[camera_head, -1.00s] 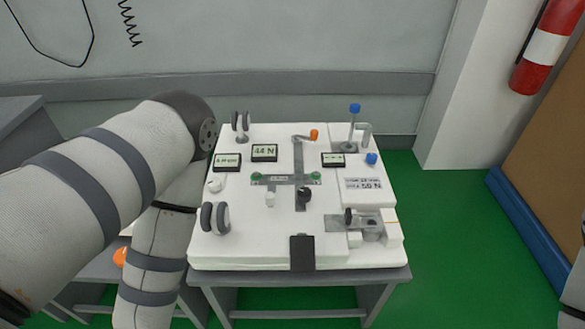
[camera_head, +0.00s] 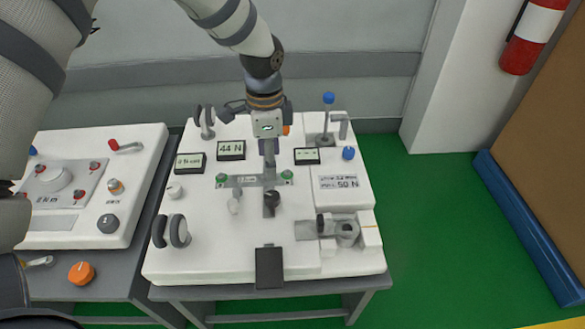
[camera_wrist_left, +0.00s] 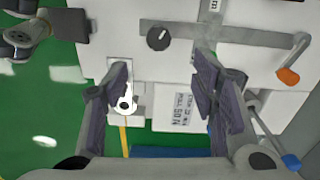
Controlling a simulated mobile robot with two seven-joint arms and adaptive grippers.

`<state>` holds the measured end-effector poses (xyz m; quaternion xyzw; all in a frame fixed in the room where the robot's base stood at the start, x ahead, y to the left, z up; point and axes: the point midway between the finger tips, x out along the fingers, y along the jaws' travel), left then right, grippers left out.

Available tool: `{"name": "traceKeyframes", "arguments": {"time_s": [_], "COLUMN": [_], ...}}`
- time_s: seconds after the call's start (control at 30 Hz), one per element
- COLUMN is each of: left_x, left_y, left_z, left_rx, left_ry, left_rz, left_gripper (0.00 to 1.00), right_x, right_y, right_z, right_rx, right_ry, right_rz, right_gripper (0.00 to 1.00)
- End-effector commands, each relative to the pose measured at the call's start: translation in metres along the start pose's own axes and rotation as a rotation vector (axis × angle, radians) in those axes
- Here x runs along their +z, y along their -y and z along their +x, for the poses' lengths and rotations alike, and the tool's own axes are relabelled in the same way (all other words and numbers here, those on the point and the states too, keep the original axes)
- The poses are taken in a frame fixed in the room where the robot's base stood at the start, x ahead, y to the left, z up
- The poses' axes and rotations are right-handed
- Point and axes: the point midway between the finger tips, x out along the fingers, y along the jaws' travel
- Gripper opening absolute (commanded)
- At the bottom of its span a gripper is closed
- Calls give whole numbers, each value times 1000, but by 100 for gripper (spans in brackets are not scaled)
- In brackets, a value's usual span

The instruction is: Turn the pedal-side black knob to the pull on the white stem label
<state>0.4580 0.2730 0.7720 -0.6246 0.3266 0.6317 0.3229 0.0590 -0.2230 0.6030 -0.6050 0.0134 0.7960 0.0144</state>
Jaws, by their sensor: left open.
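The black knob (camera_head: 272,200) sits at the pedal-side end of the grey cross-shaped plate on the white cart top, behind the black pedal (camera_head: 269,267). In the left wrist view the knob (camera_wrist_left: 159,38) is round with a thin pale mark. A small white label (camera_wrist_left: 215,5) lies on the grey stem, its text too small to read. My left gripper (camera_head: 268,150) is over the far part of the stem, hiding some of it. In the wrist view the left gripper (camera_wrist_left: 163,90) is open and empty, apart from the knob. My right gripper is out of view.
An orange-tipped lever (camera_wrist_left: 288,75), a blue-topped post (camera_head: 329,98) and grey wheels (camera_head: 179,231) stand up from the cart top. A clamp-like fixture (camera_head: 346,232) is at the right front. A second white cart (camera_head: 90,185) stands at the left.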

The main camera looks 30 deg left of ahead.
Motion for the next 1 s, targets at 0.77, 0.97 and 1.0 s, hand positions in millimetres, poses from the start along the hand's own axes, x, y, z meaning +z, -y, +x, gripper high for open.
{"name": "traceKeyframes", "arguments": {"time_s": [0.77, 0.97, 1.0], "left_x": [0, 0, 0], "left_y": [-1, 0, 0], "left_z": [121, 120, 120], "left_rx": [1, 0, 0], "left_ry": [1, 0, 0], "left_rz": [0, 0, 0], "left_gripper": [53, 53, 48], "right_x": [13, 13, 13], "right_y": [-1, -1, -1], "right_z": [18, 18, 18], "right_rx": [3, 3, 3], "right_ry": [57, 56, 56], "right_rz": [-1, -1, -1], "right_gripper": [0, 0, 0]}}
